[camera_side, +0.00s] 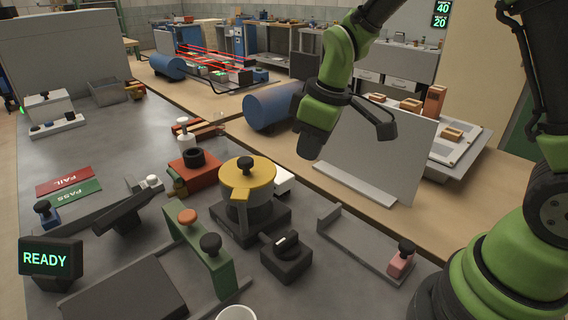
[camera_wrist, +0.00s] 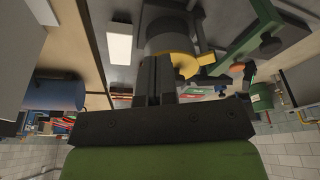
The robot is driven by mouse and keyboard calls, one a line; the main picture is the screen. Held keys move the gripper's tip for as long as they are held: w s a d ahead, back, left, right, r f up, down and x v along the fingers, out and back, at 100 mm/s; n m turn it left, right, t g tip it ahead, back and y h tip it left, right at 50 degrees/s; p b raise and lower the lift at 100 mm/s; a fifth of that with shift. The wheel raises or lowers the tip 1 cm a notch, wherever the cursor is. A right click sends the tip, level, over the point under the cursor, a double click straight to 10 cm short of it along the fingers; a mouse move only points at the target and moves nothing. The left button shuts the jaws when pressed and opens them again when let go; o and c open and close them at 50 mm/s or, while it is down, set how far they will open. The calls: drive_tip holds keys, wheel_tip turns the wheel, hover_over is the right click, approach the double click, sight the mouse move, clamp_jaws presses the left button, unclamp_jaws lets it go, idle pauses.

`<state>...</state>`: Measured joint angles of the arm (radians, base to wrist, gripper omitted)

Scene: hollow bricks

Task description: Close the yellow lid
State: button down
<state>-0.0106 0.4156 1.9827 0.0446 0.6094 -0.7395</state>
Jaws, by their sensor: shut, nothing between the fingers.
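The yellow lid (camera_side: 262,177) is a round disc with a black knob on top and a yellow tab hanging down its front side. It lies roughly level over the mouth of a grey pot (camera_side: 262,212) on a dark square base. I cannot tell whether it is fully seated. My gripper (camera_side: 308,154) is shut and empty, above and to the right of the lid, apart from it. In the wrist view, the shut fingers (camera_wrist: 155,60) hide part of the yellow lid (camera_wrist: 184,65) and of the grey pot (camera_wrist: 168,27).
A black box with a dial (camera_side: 286,258) stands in front of the pot. A green bracket with knobs (camera_side: 207,258) is at its front left, a red block (camera_side: 194,176) behind left. A grey upright panel (camera_side: 380,150) and blue cylinder (camera_side: 272,107) stand behind.

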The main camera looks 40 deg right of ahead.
sight(274, 175)
drive_tip(key=w+a+f, duration=0.2)
drive_tip(key=w+f, duration=0.2)
drive_tip(key=f, duration=0.1)
drive_tip(key=shift+w+f, duration=0.25)
drive_tip(key=shift+f, duration=0.05)
drive_tip(key=shift+w+a+f+n, duration=0.15)
drive_tip(key=shift+w+n, duration=0.25)
drive_tip(key=shift+w, duration=0.25)
